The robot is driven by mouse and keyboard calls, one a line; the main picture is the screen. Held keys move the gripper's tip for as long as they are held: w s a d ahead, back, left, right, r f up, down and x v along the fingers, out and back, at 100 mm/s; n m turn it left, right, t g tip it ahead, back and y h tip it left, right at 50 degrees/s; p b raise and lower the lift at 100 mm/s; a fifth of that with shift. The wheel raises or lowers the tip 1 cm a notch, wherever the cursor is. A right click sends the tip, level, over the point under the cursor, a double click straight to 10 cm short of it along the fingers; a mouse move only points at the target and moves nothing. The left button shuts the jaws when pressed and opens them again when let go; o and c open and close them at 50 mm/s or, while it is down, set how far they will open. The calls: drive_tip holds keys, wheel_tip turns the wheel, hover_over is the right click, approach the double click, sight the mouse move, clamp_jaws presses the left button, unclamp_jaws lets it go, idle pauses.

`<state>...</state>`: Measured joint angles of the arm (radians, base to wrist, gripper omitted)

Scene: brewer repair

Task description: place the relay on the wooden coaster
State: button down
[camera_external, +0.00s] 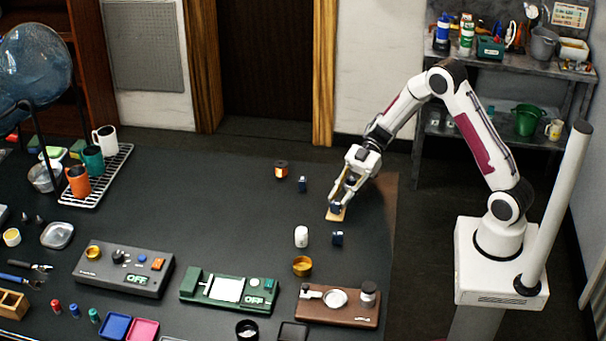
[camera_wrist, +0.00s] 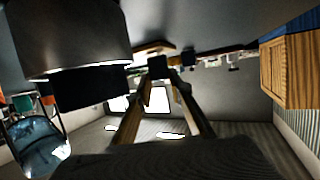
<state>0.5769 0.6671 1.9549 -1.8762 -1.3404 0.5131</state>
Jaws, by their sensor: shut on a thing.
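My gripper (camera_external: 341,198) points down near the right side of the dark table, over the wooden coaster (camera_external: 334,216). It is shut on a small dark blue block, the relay (camera_external: 337,208), which is right at or just above the coaster. In the wrist view the relay (camera_wrist: 157,67) shows as a dark block at the fingertips (camera_wrist: 163,76), with the coaster (camera_wrist: 153,47) right behind it. I cannot tell whether the relay touches the coaster.
Similar dark blue blocks stand nearby, one (camera_external: 302,184) at left and one (camera_external: 337,238) in front. A white capsule-like piece (camera_external: 301,236), brass cup (camera_external: 302,266) and orange-labelled jar (camera_external: 281,169) are close. Device panels line the front. The table's middle is clear.

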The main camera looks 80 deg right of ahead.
drive_tip(key=shift+f, duration=0.1)
drive_tip(key=c, duration=1.7)
unclamp_jaws()
drive_tip(key=shift+d+r, duration=0.15)
drive_tip(key=shift+r, duration=0.05)
drive_tip(key=v, duration=1.1)
drive_tip(key=shift+s+d+r, duration=0.1)
drive_tip(key=shift+s+d, duration=0.15)
